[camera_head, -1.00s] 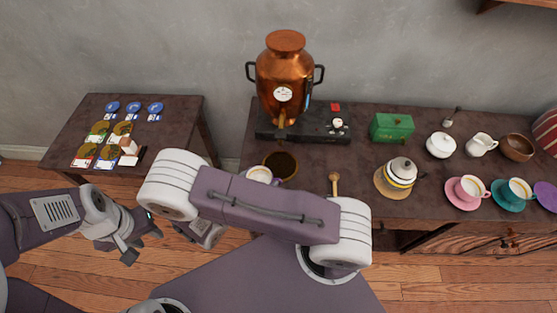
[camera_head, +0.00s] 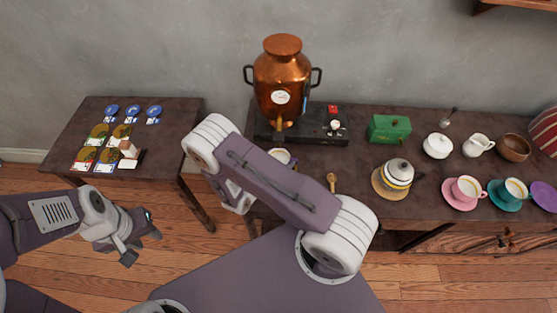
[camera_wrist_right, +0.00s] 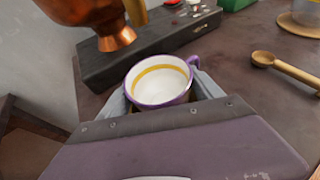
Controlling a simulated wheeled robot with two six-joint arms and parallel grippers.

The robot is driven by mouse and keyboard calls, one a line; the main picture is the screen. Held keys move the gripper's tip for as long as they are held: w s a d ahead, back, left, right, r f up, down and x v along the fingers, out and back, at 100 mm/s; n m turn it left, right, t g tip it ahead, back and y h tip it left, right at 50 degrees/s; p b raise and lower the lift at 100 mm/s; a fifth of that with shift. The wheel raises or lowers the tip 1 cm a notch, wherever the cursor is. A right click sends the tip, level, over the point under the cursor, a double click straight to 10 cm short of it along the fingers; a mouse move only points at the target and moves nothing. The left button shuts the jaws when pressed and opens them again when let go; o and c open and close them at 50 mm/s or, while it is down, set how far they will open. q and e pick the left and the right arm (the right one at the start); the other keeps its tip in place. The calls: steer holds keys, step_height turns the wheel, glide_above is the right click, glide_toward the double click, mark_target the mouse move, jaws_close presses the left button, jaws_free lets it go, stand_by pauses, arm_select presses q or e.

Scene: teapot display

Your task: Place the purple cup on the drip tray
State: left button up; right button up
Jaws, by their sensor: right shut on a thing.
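The purple cup (camera_wrist_right: 160,82), white inside with a yellow band, is upright between the fingers of my right gripper (camera_wrist_right: 162,96), which is shut on it. Its handle points right in the wrist view. In the head view only part of the cup (camera_head: 283,156) shows above my right arm, in front of the copper urn. The drip tray cannot be made out now; the cup and my arm cover the spot where a dark round dish lay. My left gripper (camera_head: 142,243) is empty and open, over the floor left of the counter.
The copper urn (camera_head: 281,80) stands on a black base (camera_wrist_right: 140,52), its spout close to the cup. A wooden scoop (camera_head: 332,181), a teapot (camera_head: 398,172) and a green box (camera_head: 389,128) stand to the right. Further right are a pink cup (camera_head: 467,188), a teal cup (camera_head: 514,188) and a purple saucer (camera_head: 545,195).

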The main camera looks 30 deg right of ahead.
steer(key=shift+f, duration=0.2)
steer(key=o, duration=1.5)
